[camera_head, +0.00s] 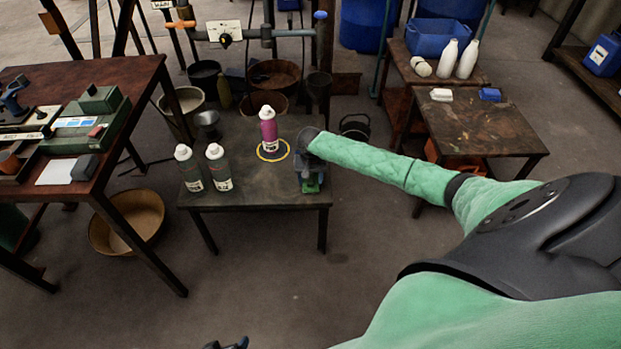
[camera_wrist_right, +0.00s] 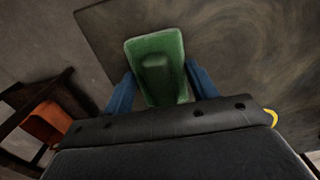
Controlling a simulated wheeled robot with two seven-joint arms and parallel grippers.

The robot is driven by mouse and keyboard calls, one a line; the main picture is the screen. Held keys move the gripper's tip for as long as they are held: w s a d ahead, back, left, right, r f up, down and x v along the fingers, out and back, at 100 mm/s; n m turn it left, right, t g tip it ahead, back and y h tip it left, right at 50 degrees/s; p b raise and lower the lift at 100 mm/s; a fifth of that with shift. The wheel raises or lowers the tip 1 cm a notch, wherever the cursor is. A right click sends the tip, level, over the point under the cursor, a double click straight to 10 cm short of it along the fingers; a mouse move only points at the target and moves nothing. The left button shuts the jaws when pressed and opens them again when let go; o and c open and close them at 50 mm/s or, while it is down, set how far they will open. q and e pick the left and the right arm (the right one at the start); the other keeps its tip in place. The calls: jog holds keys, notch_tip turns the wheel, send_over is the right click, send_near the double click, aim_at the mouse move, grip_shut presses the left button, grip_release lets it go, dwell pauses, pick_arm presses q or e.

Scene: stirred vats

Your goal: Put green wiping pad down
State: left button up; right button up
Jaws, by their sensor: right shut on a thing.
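The green wiping pad (camera_wrist_right: 155,48) is between the two blue fingers of my right gripper (camera_wrist_right: 161,82), which is shut on it. In the head view the right gripper (camera_head: 311,178) is over the right side of the low dark table (camera_head: 265,193), with a bit of the green pad (camera_head: 312,188) showing under it. I cannot tell whether the pad touches the tabletop.
A magenta bottle (camera_head: 268,130) stands on a yellow-rimmed disc (camera_head: 272,151) left of the right gripper. The table's front middle is bare. A brown side table (camera_head: 480,128) stands right.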

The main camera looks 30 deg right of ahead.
jog(key=o, duration=0.9)
jog(key=shift+f, duration=0.1)
notch_tip(320, 180, up, 12)
jog(key=shift+r, duration=0.1)
jog(key=shift+n, duration=0.3)
